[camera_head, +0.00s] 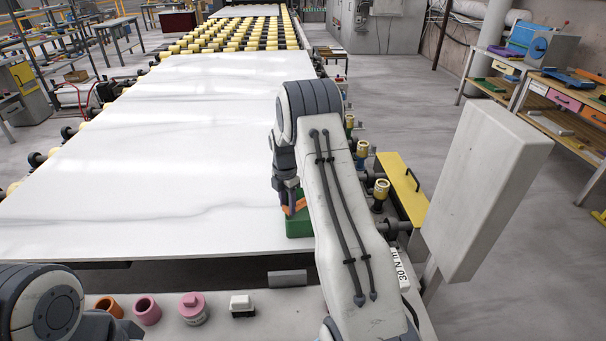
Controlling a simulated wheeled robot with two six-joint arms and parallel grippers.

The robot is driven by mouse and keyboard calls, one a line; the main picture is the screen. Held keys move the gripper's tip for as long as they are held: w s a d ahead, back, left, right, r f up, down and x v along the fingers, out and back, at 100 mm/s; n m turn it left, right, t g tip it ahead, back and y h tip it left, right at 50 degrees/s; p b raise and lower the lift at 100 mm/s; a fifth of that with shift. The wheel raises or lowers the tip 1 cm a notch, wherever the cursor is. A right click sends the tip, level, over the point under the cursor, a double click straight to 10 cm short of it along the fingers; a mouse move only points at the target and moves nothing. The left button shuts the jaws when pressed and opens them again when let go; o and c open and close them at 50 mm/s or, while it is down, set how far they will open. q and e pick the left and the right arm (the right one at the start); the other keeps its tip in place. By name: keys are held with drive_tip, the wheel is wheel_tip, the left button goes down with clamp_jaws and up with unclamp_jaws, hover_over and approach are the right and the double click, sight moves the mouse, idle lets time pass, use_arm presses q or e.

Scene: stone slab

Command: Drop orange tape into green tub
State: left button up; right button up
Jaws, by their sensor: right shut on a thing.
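The green tub (299,228) stands at the slab's near right edge, partly hidden behind my right arm. My right gripper (289,205) points down over it, shut on the orange tape (300,205). The tape shows as a small orange piece at the fingers, at the tub's upper part. I cannot tell whether it is above the rim or inside. My left arm shows at the bottom left, its gripper out of view.
The white stone slab (150,160) is clear to the left. On the near ledge are an orange ring (110,306), a pink ring (147,311), a pink lidded pot (193,308) and a small white block (242,305). A grey panel (485,190) stands at right.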

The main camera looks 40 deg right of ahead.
drive_tip(key=d+r+n, duration=0.1)
drive_tip(key=d, duration=0.1)
drive_tip(key=d+r+n+p, duration=0.1)
drive_tip(key=n, duration=0.1)
drive_tip(key=w+d+r+n+p, duration=0.1)
drive_tip(key=d, duration=0.1)
drive_tip(key=shift+d, duration=0.35)
drive_tip(key=shift+d+n, duration=0.5)
drive_tip(key=shift+n, duration=0.1)
drive_tip(key=shift+f+b, duration=2.25)
drive_tip(key=shift+f, duration=1.15)
use_arm(q)
drive_tip(key=shift+f, duration=0.7)
use_arm(e)
drive_tip(key=o, duration=0.8)
drive_tip(key=shift+r, duration=0.1)
